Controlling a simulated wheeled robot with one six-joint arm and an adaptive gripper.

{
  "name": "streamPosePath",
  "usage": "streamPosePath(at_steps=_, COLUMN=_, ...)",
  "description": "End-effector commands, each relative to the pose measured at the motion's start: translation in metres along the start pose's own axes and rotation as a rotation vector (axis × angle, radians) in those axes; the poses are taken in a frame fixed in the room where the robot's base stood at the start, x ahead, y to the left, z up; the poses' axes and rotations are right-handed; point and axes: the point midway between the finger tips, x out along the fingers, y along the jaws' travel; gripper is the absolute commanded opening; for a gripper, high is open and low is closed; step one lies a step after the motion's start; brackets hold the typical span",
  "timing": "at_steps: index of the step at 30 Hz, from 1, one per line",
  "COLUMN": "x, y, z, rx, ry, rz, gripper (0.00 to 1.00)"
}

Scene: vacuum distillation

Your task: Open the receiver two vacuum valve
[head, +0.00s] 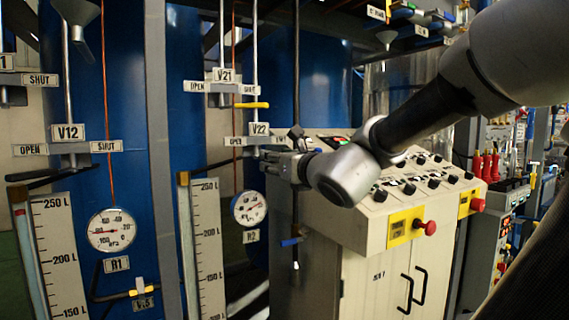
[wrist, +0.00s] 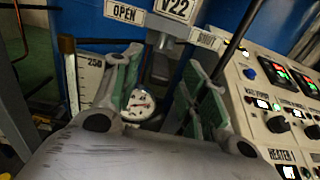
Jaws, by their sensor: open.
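The V22 label (head: 258,129) marks a valve beside the receiver two column, above the round R2 gauge (head: 249,208). In the wrist view the V22 label (wrist: 175,8) is at the top, between an OPEN plate (wrist: 125,12) and a SHUT plate (wrist: 207,40). A grey valve body (wrist: 161,66) hangs below it. My gripper (wrist: 160,78) is open and empty, with its green-padded fingers spread to either side of that body. I cannot tell whether they touch it. The valve's handle position is unclear.
The V21 valve label (head: 223,75) is above V22, with a yellow handle (head: 252,105) between them. The control console (head: 345,225) with knobs and red buttons stands close on the right. A level scale (head: 208,250) stands at lower left of V22; the V12 label (head: 68,132) is farther left.

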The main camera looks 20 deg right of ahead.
Motion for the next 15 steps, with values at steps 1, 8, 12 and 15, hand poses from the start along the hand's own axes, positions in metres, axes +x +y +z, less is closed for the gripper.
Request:
streamPosePath(at_steps=1, x=-0.01, y=0.0, z=0.001, rx=-0.003, ry=-0.003, rz=-0.002, gripper=0.43)
streamPosePath(at_steps=8, x=-0.037, y=0.0, z=0.0, rx=-0.001, ry=0.0, rz=-0.001, gripper=0.43)
streamPosePath(at_steps=12, x=-0.041, y=0.0, z=-0.001, rx=0.0, ry=0.002, rz=-0.001, gripper=0.43)
streamPosePath(at_steps=15, x=-0.041, y=0.0, z=-0.001, rx=0.001, ry=0.002, rz=-0.001, gripper=0.43)
